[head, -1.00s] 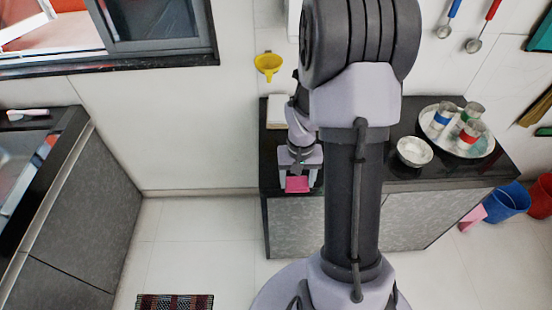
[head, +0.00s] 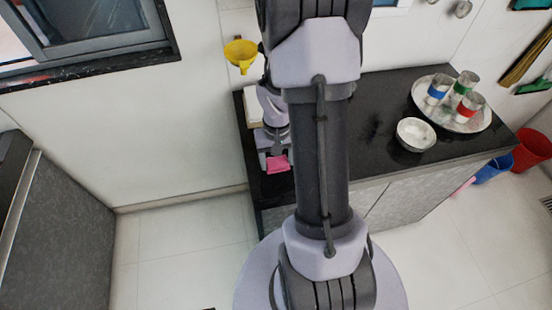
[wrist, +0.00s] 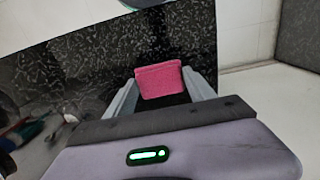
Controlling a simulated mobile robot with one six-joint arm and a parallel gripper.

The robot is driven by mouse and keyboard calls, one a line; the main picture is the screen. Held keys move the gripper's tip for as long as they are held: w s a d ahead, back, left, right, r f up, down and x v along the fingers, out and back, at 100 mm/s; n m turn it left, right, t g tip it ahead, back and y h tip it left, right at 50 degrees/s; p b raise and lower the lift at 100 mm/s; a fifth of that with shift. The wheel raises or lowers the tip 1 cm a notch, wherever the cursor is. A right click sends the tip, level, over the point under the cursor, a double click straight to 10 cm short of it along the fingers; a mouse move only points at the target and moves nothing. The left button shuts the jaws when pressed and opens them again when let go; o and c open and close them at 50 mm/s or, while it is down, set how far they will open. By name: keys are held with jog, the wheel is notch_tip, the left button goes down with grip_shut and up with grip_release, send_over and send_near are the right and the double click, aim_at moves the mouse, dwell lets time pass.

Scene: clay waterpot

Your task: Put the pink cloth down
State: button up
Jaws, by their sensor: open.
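The pink cloth (head: 277,164) is a small folded piece at the left end of the black counter top (head: 385,95). In the wrist view the cloth (wrist: 160,80) shows between the tips of my two fingers, with black counter below and behind it. My gripper (wrist: 161,90) is open around the cloth, with a dark gap showing beside each finger. In the head view my gripper (head: 275,155) is just above and behind the cloth. I cannot tell whether the cloth touches a finger or lies fully flat on the counter.
A metal bowl (head: 416,134) and a round tray (head: 421,93) with several colour-banded cups stand on the counter at the right. A yellow funnel (head: 241,53) is on the wall. Blue (head: 492,168) and red (head: 531,149) buckets stand beyond the counter's right end.

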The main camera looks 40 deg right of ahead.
jog(key=o, duration=0.4)
jog(key=shift+w, duration=0.1)
